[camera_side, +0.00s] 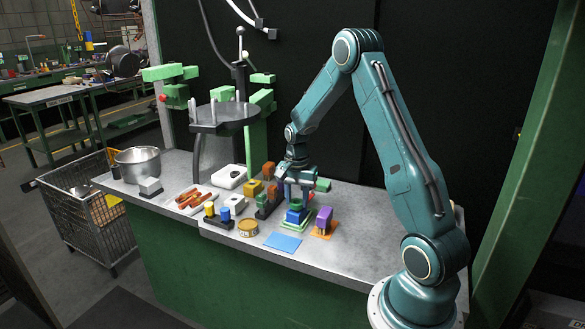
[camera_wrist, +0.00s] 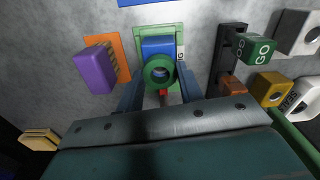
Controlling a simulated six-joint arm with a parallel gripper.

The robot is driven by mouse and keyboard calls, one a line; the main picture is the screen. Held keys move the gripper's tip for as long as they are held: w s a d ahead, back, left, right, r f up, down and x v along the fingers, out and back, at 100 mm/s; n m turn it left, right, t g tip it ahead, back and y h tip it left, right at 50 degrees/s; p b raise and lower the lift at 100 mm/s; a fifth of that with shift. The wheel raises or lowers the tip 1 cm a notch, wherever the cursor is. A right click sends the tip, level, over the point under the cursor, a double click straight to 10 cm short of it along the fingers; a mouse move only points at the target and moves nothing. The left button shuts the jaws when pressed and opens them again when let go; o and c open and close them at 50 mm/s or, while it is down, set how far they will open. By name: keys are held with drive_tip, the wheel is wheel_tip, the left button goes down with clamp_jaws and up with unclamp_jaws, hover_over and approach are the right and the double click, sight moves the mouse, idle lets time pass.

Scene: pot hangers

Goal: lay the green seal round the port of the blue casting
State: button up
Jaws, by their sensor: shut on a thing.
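The green seal (camera_wrist: 159,72) is a thick ring between the fingertips of my gripper (camera_wrist: 160,90). My gripper (camera_side: 296,193) is shut on it. In the side view the seal (camera_side: 295,203) shows just above the blue casting. The blue casting (camera_wrist: 157,44) is a block on a green-edged plate (camera_wrist: 173,28). It also shows in the side view (camera_side: 295,216). In the wrist view the seal overlaps the casting's near part and hides it, so I cannot see the port or tell whether the seal touches the casting.
A purple block (camera_wrist: 93,70) stands on an orange square (camera_wrist: 118,52) left of the casting in the wrist view. A black rack (camera_wrist: 230,52) with a green "GO" block (camera_wrist: 259,50) is on its right. A flat blue square (camera_side: 283,242) lies near the bench's front.

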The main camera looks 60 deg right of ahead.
drive_tip(key=shift+f, duration=0.45)
drive_tip(key=o, duration=0.9)
drive_tip(key=shift+r, duration=0.1)
wheel_tip(320, 180, up, 13)
drive_tip(key=shift+f, duration=0.1)
idle(0.6)
drive_tip(key=shift+a, duration=0.1)
